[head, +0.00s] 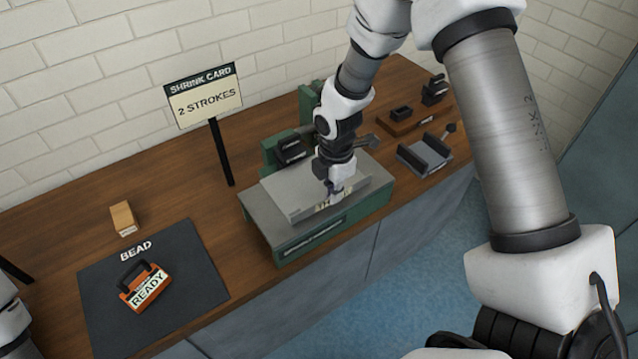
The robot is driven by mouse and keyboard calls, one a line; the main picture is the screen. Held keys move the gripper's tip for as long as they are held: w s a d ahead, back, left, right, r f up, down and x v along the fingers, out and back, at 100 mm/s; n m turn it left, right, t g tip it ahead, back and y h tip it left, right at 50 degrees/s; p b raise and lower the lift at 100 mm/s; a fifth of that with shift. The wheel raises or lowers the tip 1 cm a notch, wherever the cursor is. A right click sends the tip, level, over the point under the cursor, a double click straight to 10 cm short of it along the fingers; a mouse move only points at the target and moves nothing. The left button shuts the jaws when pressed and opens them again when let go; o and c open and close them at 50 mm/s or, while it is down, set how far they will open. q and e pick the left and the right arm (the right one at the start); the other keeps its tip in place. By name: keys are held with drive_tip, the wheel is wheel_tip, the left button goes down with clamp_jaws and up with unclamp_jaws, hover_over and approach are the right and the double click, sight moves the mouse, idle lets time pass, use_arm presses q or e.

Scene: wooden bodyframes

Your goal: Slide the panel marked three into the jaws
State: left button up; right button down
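The grey sheet-metal panel (290,195) lies on the green-and-grey shrinker machine (275,232), with a raised front lip. Its pale label (321,208) shows "TH"; my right gripper covers the rest. Green jaw housings (283,149) stand behind the panel; whether its far edge is between the jaws is hidden. My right gripper (335,191) points down at the panel's front lip, its fingertips close together and seemingly closed on it. Only part of my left arm shows at the lower left edge; its gripper is out of view.
A "SHRINK CARD 2 STROKES" sign (204,95) stands behind the machine. Left are a black BEAD mat (190,255) with an orange READY block (145,288) and a small wooden block (124,219). Right are a grey tray-like fixture (424,156) and a wooden base (405,124).

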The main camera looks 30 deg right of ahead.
sight(322, 189)
drive_tip(key=shift+w+a+p, duration=0.15)
drive_tip(key=shift+w+p, duration=0.8)
drive_tip(key=shift+w, duration=0.4)
drive_tip(key=shift+w, duration=0.5)
drive_tip(key=shift+w, duration=0.1)
drive_tip(key=shift+w, duration=0.25)
drive_tip(key=c, duration=0.7)
unclamp_jaws()
wheel_tip(322, 189, up, 7)
drive_tip(key=p, duration=0.6)
